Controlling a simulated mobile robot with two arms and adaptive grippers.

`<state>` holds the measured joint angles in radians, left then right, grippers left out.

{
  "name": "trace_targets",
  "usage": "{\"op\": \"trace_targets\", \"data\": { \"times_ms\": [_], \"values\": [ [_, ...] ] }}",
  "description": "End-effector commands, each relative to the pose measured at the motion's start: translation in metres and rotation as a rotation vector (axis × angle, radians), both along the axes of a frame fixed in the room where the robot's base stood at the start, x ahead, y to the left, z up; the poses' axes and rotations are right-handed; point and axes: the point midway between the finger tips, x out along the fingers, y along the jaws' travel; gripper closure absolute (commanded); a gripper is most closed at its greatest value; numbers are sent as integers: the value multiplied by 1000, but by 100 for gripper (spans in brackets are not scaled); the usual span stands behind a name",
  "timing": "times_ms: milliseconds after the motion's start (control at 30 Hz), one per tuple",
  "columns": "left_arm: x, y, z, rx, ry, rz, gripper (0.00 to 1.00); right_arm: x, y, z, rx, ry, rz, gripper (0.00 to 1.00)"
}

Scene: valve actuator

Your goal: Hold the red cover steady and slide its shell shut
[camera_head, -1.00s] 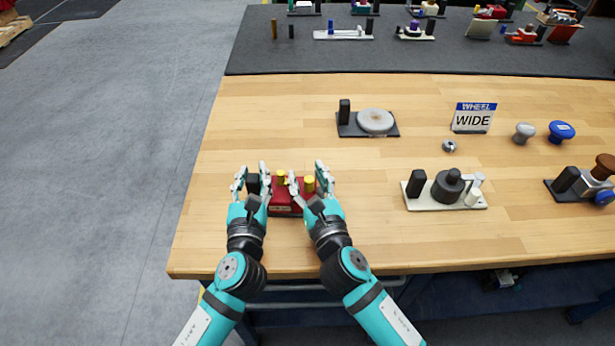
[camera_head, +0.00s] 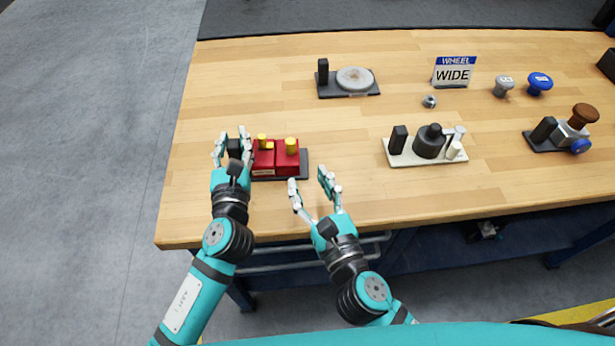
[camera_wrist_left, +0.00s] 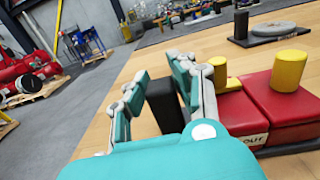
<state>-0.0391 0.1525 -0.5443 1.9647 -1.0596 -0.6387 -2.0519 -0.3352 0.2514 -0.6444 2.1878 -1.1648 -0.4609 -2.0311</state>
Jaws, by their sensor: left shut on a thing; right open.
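The red cover is two red blocks side by side on a dark base plate (camera_head: 306,164). The left block (camera_head: 263,165) has a small yellow knob and a pale label, partly readable as "OUT" in the left wrist view (camera_wrist_left: 243,115). The right block (camera_head: 288,163) carries a taller yellow knob (camera_head: 291,146). A seam shows between the blocks. A black post (camera_head: 234,148) stands at the plate's left end. My left gripper (camera_head: 232,137) is shut on this post. My right gripper (camera_head: 308,178) is open and empty, in front and to the right of the red cover, apart from it.
A grey disc fixture (camera_head: 355,79) stands behind, and a white-based fixture (camera_head: 427,150) to the right. A "WHEEL WIDE" sign (camera_head: 453,73), knobs and another fixture (camera_head: 562,132) are farther right. Bare wood lies around the cover; the table's front edge is close.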

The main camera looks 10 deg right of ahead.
Motion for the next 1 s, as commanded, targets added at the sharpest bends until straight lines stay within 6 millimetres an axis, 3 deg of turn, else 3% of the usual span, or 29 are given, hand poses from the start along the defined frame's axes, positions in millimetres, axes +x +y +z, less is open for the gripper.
{"op": "trace_targets", "data": {
  "times_ms": [200,233,433,767,1000],
  "values": [
    [-1,0,-6,1,12,1,100,0,0,-1,0,0,0,56],
    [-1,0,-6,1,12,1,73,0,0,-1,0,0,0,56],
    [0,0,-3,0,7,0,48,0,0,-1,0,1,0,56],
    [-5,0,-1,0,2,-1,48,0,0,0,0,1,0,56],
    [-45,0,-3,0,7,-1,48,0,0,0,0,1,0,56]
  ]
}}
